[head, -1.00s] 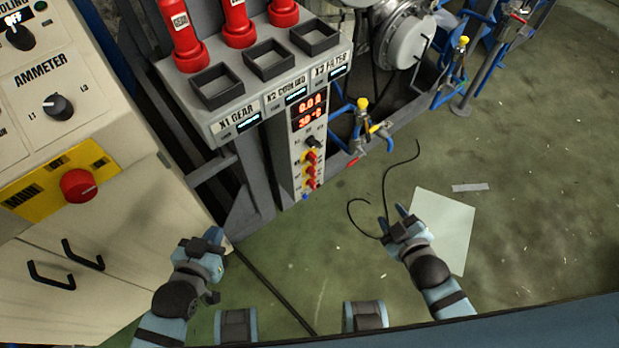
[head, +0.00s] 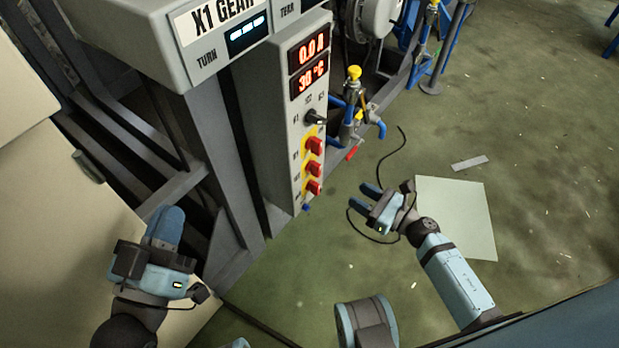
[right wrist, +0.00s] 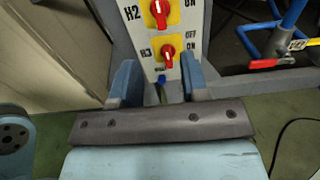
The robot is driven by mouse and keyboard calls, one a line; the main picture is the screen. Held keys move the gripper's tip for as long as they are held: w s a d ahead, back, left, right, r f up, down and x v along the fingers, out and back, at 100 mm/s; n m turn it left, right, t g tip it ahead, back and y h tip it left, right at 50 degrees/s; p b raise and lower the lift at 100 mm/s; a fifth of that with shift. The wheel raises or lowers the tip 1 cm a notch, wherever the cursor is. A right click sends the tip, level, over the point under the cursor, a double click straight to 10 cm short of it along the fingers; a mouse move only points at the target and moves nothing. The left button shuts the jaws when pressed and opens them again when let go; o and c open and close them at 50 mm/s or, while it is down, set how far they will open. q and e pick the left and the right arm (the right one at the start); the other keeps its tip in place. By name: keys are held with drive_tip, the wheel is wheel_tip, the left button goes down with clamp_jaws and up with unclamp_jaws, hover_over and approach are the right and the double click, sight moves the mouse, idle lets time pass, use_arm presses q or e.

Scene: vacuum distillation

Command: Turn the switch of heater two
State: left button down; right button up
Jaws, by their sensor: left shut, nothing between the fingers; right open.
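The switch of heater two is a red knob on a yellow plate, labelled H2, in the right wrist view (right wrist: 160,12) at the top edge. In the head view it is the middle red switch (head: 313,168) on the narrow panel. The H3 switch (right wrist: 167,53) is below it. My right gripper (head: 364,197) is open and empty, right of the panel and apart from it. In the right wrist view its fingers (right wrist: 158,80) are spread below H3. My left gripper (head: 166,224) is shut and empty at the lower left, by the pale cabinet.
The panel carries red displays (head: 309,62), a black knob (head: 316,117) and the top red switch (head: 314,146). Blue pipes with a yellow-topped valve (head: 354,73) stand right of it. A black cable and a pale sheet (head: 458,215) lie on the open floor at right.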

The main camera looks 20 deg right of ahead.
sight(320, 172)
use_arm(q)
wheel_tip(320, 172, down, 2)
drive_tip(key=shift+d+f+g+b, duration=0.1)
drive_tip(key=shift+d+g+b, duration=0.05)
drive_tip(key=shift+g+b, duration=0.45)
use_arm(e)
drive_tip(key=x, duration=1.3)
drive_tip(key=shift+w+a, duration=0.2)
drive_tip(key=shift+w, duration=0.05)
use_arm(q)
drive_tip(key=shift+w, duration=0.1)
use_arm(e)
drive_tip(key=c, duration=0.6)
